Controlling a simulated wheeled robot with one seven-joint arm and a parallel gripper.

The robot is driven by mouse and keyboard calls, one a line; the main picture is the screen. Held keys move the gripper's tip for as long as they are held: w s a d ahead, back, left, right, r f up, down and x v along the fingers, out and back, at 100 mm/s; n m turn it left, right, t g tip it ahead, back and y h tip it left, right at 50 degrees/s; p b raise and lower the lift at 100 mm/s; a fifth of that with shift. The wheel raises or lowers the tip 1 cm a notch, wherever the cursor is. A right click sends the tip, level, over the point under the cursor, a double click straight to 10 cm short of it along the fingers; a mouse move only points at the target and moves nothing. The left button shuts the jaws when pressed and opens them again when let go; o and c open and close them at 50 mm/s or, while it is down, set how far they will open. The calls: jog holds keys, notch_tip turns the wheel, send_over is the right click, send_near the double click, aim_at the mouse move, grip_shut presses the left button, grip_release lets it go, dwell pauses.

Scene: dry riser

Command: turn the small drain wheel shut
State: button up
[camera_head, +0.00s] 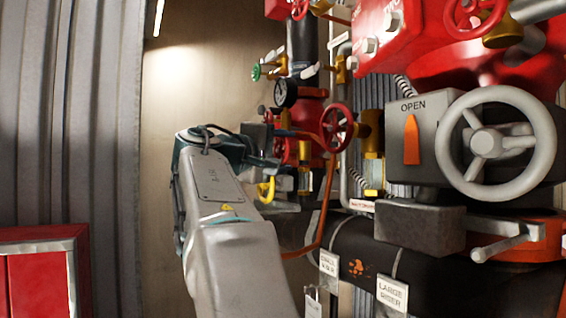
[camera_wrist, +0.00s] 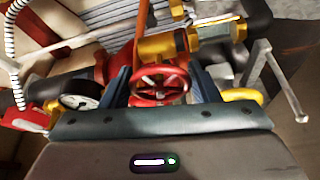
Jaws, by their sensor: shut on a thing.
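The small drain wheel (camera_wrist: 160,84) is red and spoked, and sits between my fingers in the wrist view. My gripper (camera_wrist: 161,88) is shut on it, with one blue-grey finger at each side of its rim. In the head view my gripper (camera_head: 281,147) reaches in from the left at the pipework, below the pressure gauge. There the wheel is mostly hidden by my gripper, and only bits of red show. How far the wheel is turned cannot be told.
A larger red wheel (camera_head: 336,128) stands just right of my gripper. A dial gauge (camera_head: 285,92) is above it. A yellow hooked handle (camera_head: 267,190) hangs close below. A big grey handwheel (camera_head: 496,144) and a box marked OPEN (camera_head: 411,140) are at the right.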

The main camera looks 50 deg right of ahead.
dwell(0.4)
jog(key=o, duration=0.7)
jog(key=shift+a, duration=0.15)
jog(key=a, duration=0.4)
jog(key=a+b, duration=0.1)
jog(key=a, duration=0.4)
jog(key=s+a+f+b, duration=0.1)
jog(key=a, duration=0.3)
jog(key=shift+a, duration=0.25)
jog(key=shift+f, duration=0.1)
